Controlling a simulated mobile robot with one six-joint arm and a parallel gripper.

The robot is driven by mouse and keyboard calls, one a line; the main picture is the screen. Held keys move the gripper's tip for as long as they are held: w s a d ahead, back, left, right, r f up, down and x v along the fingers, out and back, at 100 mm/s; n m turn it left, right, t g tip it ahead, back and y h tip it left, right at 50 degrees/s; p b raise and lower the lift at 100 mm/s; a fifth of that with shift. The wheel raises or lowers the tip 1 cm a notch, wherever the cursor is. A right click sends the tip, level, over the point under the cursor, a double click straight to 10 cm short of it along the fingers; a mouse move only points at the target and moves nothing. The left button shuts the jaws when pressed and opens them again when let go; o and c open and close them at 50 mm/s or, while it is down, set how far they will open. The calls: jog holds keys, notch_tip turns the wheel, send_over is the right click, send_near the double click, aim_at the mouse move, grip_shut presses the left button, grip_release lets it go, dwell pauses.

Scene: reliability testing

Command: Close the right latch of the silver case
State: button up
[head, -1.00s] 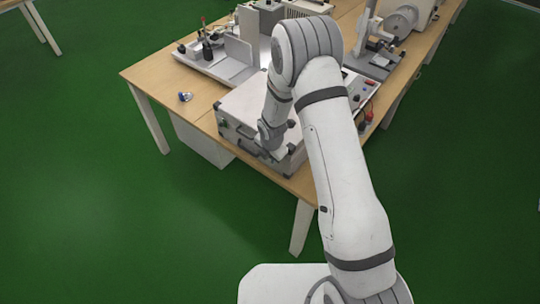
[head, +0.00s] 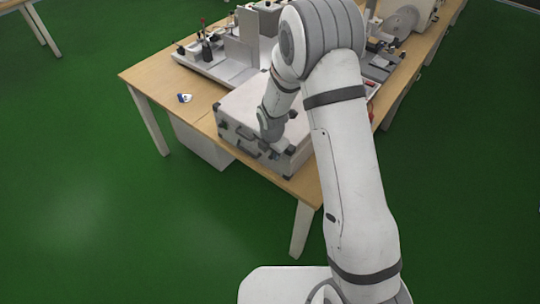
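The silver case (head: 240,103) lies flat with its lid down near the front corner of the wooden table, its front side facing the table's edge. Its left latch (head: 223,125) and dark handle (head: 246,141) show on the front side. The right latch (head: 273,155) is a small dark patch below my gripper; I cannot tell whether it is open or closed. My gripper (head: 282,147) points down at the right part of the case's front top edge. Its fingers are too small and hidden to show their opening or any contact.
A small blue and white object (head: 184,98) lies on the table (head: 150,75) left of the case. A grey apparatus (head: 225,60) stands behind it. My arm hides the case's right side. Green floor (head: 90,220) in front is clear.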

jog(key=shift+v, duration=1.1)
jog(key=s+d+r+m+b, duration=0.2)
jog(key=s+d+r+m, duration=0.3)
jog(key=r+m, duration=0.25)
jog(key=s+d+r+m+b, duration=0.2)
jog(key=s+d+r+m, duration=0.35)
jog(key=r, duration=0.25)
jog(key=s+d+r+m+b, duration=0.1)
jog(key=s+d+r+m, duration=0.1)
jog(key=s+m, duration=0.5)
jog(key=s+d+r+m+b, duration=0.1)
jog(key=s+d+r+m, duration=0.1)
jog(key=s+m, duration=0.5)
jog(key=shift+s+d+r+t+b, duration=0.25)
jog(key=shift+s+r+t+b, duration=0.2)
jog(key=shift+s, duration=0.45)
